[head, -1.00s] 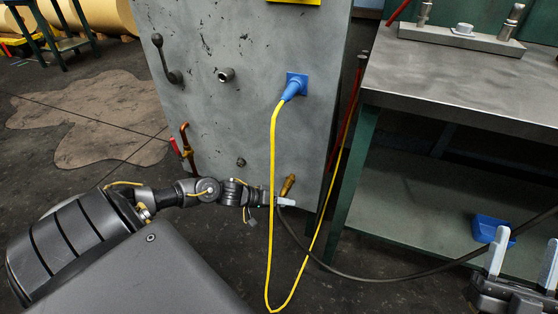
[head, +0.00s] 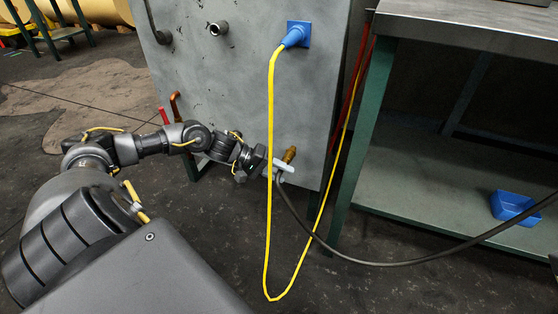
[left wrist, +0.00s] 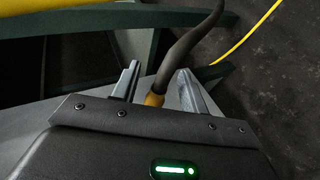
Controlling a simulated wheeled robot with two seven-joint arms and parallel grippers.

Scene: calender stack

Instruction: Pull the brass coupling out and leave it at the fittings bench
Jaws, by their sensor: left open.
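The brass coupling (head: 289,154) shows low on the right side of the grey machine panel (head: 235,90). A dark hose (head: 320,240) runs from beside it, down and off to the right. My left gripper (head: 281,170) is at the coupling, its pale fingers partly in front of it. In the left wrist view, my left gripper (left wrist: 159,70) is open, with the brass coupling (left wrist: 154,99) and the hose (left wrist: 182,48) between its fingers. I cannot tell whether the fingers touch it. The bench (head: 470,22) with a grey top and green legs stands at the right. My right gripper is not visible.
A yellow cable (head: 270,200) hangs from a blue plug (head: 293,37) in a loop right across my left gripper's area. A blue bin (head: 514,205) sits on the bench's lower shelf. Red rods (head: 366,70) stand between panel and bench.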

